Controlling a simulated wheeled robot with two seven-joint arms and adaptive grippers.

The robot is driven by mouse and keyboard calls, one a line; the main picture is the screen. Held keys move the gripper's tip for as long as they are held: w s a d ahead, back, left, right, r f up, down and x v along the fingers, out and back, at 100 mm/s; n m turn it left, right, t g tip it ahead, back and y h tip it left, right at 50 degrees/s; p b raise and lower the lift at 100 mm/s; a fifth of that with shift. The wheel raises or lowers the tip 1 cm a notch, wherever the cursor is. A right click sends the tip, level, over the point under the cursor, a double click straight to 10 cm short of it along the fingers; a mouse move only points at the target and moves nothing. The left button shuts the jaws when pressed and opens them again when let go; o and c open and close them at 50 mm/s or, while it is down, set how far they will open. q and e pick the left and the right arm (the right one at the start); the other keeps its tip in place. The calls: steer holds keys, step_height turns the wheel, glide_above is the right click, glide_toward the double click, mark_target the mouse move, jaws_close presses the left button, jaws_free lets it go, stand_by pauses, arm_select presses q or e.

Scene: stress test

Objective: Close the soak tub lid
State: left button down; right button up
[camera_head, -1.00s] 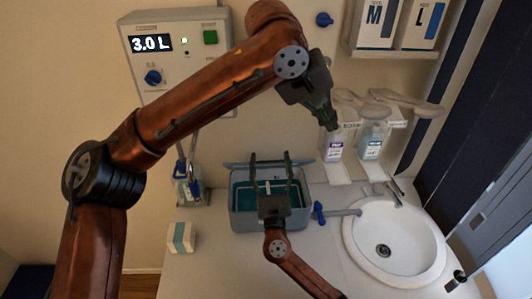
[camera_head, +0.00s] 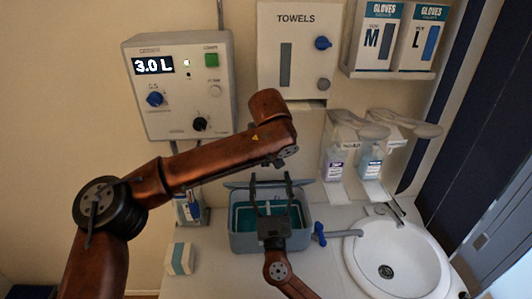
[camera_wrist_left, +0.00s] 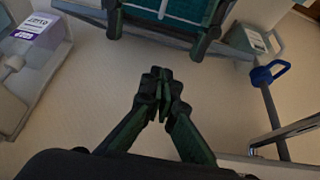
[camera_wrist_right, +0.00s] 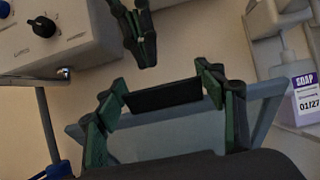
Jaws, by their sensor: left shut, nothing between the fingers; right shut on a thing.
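The soak tub (camera_head: 241,243) is a grey-blue box with teal inside, on the counter. Its lid (camera_head: 236,185) stands open along the tub's back edge, seen nearly edge-on in the head view. My right gripper (camera_head: 271,187) reaches over the tub from the front. In the right wrist view its fingers are wide apart, with a dark bar (camera_wrist_right: 165,95) on the grey lid (camera_wrist_right: 165,132) between them. My left gripper (camera_wrist_left: 162,88) is shut and empty, above and behind the lid; it also shows in the right wrist view (camera_wrist_right: 146,58). My left arm hides it in the head view.
A white sink (camera_head: 395,257) with a tap is to the right. A blue-handled valve (camera_head: 320,233) sits beside the tub. Soap dispensers (camera_head: 335,163) and a control box (camera_head: 180,85) are on the wall. A small white-teal box (camera_head: 180,258) stands left.

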mark_target(266, 182)
arm_select(q)
steer(key=shift+s+f, duration=1.05)
steer(key=shift+s, duration=0.15)
steer(key=shift+s+f, duration=0.25)
steer(key=shift+f, duration=0.05)
steer(key=shift+s+d+f, duration=0.1)
steer(key=shift+s+f, duration=0.6)
steer(key=shift+s, duration=0.05)
arm_select(e)
steer(key=shift+w, duration=0.1)
steer(key=o, duration=1.3)
steer(key=shift+c, duration=0.2)
arm_select(q)
steer(key=shift+w+r, duration=0.1)
steer(key=shift+r, duration=0.05)
arm_select(e)
steer(key=o, duration=0.5)
